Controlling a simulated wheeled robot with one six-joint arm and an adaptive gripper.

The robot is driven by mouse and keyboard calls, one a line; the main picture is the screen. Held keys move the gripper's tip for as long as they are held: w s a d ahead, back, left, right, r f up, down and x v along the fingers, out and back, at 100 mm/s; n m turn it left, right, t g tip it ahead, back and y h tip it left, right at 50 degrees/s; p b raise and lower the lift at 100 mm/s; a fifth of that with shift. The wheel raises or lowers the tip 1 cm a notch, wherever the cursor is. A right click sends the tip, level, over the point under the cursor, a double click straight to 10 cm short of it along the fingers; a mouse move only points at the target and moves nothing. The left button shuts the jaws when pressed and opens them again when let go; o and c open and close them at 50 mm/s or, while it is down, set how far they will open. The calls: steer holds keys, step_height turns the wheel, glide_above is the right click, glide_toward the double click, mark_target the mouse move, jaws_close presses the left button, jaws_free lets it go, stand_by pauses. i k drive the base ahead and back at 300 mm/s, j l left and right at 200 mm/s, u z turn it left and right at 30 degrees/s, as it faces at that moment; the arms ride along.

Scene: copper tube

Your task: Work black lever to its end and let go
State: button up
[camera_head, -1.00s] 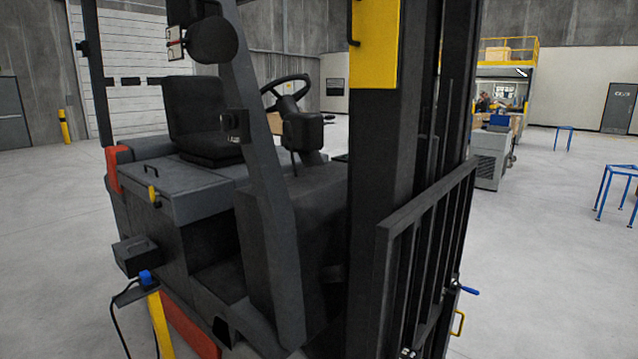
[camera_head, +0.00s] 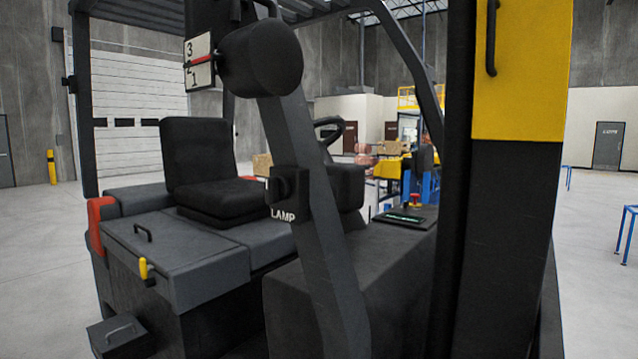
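A dark forklift fills the view. I cannot tell for sure which part is the black lever. A black switch box (camera_head: 290,191) with a protruding part sits on the front pillar above the word LAMP. A round black drum (camera_head: 262,57) is higher on the pillar, beside a white plate (camera_head: 199,62) marked 3 and 1 with a red pointer between the numbers. A black bar handle (camera_head: 491,38) is on the yellow panel (camera_head: 522,75). A small yellow-handled part (camera_head: 147,269) is on the body's side. My gripper is not in view.
The seat (camera_head: 207,165) and steering wheel (camera_head: 330,130) are behind the pillar. The thick black mast (camera_head: 500,240) stands close at right. Open floor lies left (camera_head: 35,260) and right; a blue stand (camera_head: 628,235) is at far right.

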mark_target(332, 179)
steer(key=i+j, duration=0.2)
steer(key=j, duration=0.15)
steer(key=i+j+z, duration=0.15)
steer(key=j, duration=0.25)
steer(key=i+j, duration=0.15)
steer(key=j, duration=0.2)
steer(key=i+j+z, duration=0.1)
steer(key=j, duration=0.3)
steer(key=i+j+z, duration=0.1)
steer(key=j, duration=0.3)
steer(key=i+j, duration=0.25)
steer(key=j, duration=0.2)
steer(key=i+j, duration=0.15)
steer(key=j, duration=0.15)
steer(key=i+j+z, duration=0.1)
steer(key=j, duration=0.2)
steer(key=i+j, duration=0.2)
steer(key=j, duration=0.15)
steer(key=i+j+z, duration=0.1)
steer(key=j, duration=0.2)
steer(key=i+j, duration=0.15)
steer(key=j, duration=0.2)
